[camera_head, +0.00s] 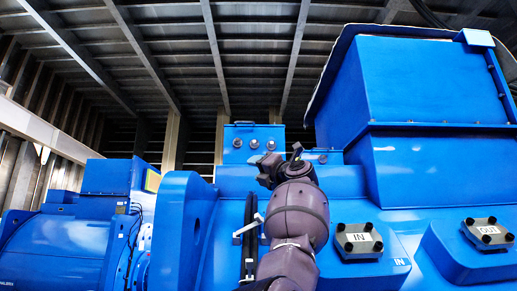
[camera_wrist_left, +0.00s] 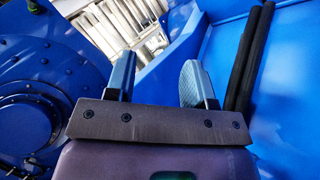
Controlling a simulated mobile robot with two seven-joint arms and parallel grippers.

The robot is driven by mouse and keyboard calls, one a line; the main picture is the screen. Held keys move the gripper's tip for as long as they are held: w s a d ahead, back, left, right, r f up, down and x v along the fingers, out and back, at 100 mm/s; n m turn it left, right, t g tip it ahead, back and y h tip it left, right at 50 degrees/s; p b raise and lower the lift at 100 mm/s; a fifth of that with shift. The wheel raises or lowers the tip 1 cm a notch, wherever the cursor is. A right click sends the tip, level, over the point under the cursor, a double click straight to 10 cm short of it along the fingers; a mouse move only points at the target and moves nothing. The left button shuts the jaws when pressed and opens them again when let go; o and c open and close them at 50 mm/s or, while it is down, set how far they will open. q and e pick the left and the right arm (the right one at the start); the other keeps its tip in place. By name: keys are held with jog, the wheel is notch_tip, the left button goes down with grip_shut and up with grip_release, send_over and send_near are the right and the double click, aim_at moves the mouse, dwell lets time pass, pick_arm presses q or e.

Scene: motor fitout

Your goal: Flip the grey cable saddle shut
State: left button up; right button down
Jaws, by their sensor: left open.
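My left gripper (camera_head: 277,160) is in the middle of the head view, in front of the blue motor housing. In the left wrist view my left gripper (camera_wrist_left: 157,68) has its two fingers wide apart with nothing between them. A pale grey, strap-like piece (camera_head: 247,229) crosses the black cables (camera_head: 249,250) just left of my arm. It may be the cable saddle, but I cannot tell whether it is open or shut, and my arm hides what lies behind it. The black cables (camera_wrist_left: 246,60) also show right of the fingers in the wrist view; no saddle is clear there.
The blue motor (camera_head: 345,205) fills the lower right, with an IN plate (camera_head: 359,240) and an OUT plate (camera_head: 488,232) with black knobs on raised blocks. Another blue machine (camera_head: 70,250) is at the left. A blue round flange (camera_wrist_left: 40,110) is left of the fingers.

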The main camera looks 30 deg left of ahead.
pick_arm(q)
jog(key=shift+r+p, duration=1.05)
jog(key=shift+r, duration=1.85)
